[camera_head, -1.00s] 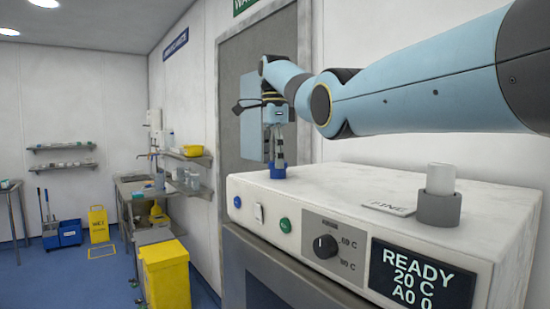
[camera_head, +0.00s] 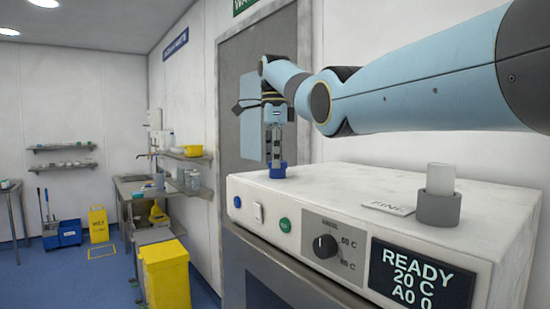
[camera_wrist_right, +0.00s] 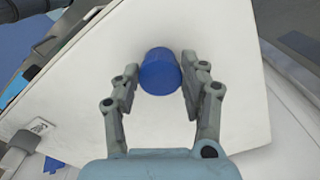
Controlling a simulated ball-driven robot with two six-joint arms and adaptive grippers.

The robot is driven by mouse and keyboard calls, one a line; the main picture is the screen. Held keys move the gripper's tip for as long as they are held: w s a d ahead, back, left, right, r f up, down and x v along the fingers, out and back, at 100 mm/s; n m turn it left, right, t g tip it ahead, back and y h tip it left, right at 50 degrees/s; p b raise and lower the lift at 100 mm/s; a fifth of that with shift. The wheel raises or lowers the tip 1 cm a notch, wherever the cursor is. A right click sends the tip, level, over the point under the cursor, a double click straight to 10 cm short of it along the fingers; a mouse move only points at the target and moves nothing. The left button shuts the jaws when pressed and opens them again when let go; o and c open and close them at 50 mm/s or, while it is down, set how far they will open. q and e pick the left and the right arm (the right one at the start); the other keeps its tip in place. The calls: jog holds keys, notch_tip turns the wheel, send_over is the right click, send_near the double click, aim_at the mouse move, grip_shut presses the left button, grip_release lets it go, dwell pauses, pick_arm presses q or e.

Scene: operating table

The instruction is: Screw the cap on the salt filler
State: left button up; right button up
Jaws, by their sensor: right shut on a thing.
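The blue cap (camera_head: 277,171) is at the left end of the white machine's top in the head view. It also shows in the right wrist view (camera_wrist_right: 160,72) as a round blue disc between the fingers. My right gripper (camera_head: 276,160) points straight down and is shut on the cap; its fingertips (camera_wrist_right: 160,75) sit on either side of it. The filler opening is not visible under the cap, so I cannot tell how the cap is seated. My left gripper is in neither view.
The white machine (camera_head: 345,200) has a dial, buttons and a display reading READY 20 C. On its top are a grey holder (camera_head: 438,208) with a white cylinder (camera_head: 441,177) and a flat label (camera_head: 390,208). A yellow bin (camera_head: 165,278) and a sink counter stand to the left.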

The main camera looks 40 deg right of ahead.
jog(key=shift+m, duration=0.4)
jog(key=m, duration=0.3)
jog(key=shift+d, duration=0.1)
jog(key=shift+w, duration=0.1)
jog(key=shift+d+m, duration=0.1)
jog(key=shift+m, duration=1.8)
